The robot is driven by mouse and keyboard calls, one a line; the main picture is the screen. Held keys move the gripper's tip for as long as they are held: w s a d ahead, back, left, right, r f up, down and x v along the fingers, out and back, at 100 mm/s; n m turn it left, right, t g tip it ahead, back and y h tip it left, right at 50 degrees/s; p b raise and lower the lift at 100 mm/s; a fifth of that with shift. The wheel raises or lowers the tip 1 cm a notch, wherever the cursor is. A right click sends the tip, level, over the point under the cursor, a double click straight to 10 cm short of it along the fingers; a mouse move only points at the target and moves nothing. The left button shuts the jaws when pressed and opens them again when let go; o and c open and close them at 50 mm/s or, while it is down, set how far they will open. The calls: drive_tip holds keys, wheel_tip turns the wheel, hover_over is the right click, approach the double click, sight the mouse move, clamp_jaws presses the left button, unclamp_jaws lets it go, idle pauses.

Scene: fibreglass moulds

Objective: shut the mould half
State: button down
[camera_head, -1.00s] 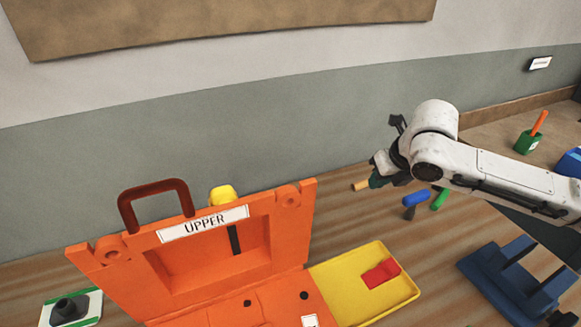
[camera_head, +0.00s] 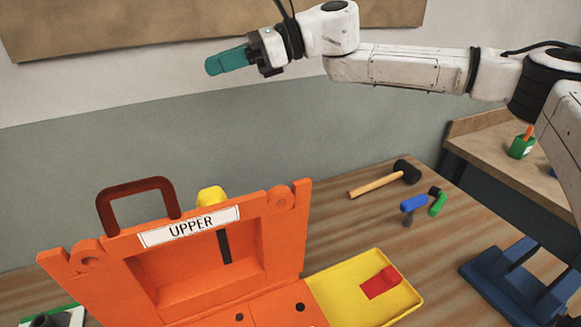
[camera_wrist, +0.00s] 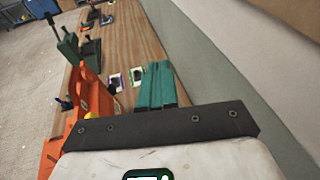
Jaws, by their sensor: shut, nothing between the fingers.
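The orange mould stands open on the table. Its upper half (camera_head: 285,238), labelled UPPER, is raised and leaning back, with a dark red handle (camera_head: 137,185) on its top edge. The lower half (camera_head: 275,312) lies flat in front, cut off by the bottom of the head view. My gripper (camera_head: 212,66), with teal fingers, is shut and empty, high above and behind the mould near the wall. In the wrist view the teal fingers (camera_wrist: 157,85) lie together, and part of the orange mould (camera_wrist: 78,110) shows at lower left.
A yellow tray (camera_head: 340,299) with a red block (camera_head: 381,282) sits right of the mould. A mallet (camera_head: 375,182), a blue-headed tool (camera_head: 412,206) and a green one (camera_head: 438,203) lie behind it. A blue stand (camera_head: 515,280) is at right. A yellow-topped object (camera_head: 211,195) stands behind the upper half.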

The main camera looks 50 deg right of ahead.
drive_tip(key=s+a+f+n+g+h+b, duration=0.1)
drive_tip(key=s+a+f+n+g+h, duration=0.3)
drive_tip(key=g, duration=0.4)
drive_tip(key=s+d+r+m+g+h+b, duration=0.1)
drive_tip(key=s+d+m+g+h, duration=0.1)
drive_tip(key=s+d+g+h, duration=0.35)
drive_tip(key=s+a+f, duration=0.3)
drive_tip(key=s+f, duration=0.4)
drive_tip(key=f, duration=0.2)
drive_tip(key=shift+s+a, duration=0.25)
drive_tip(key=shift+a, duration=0.15)
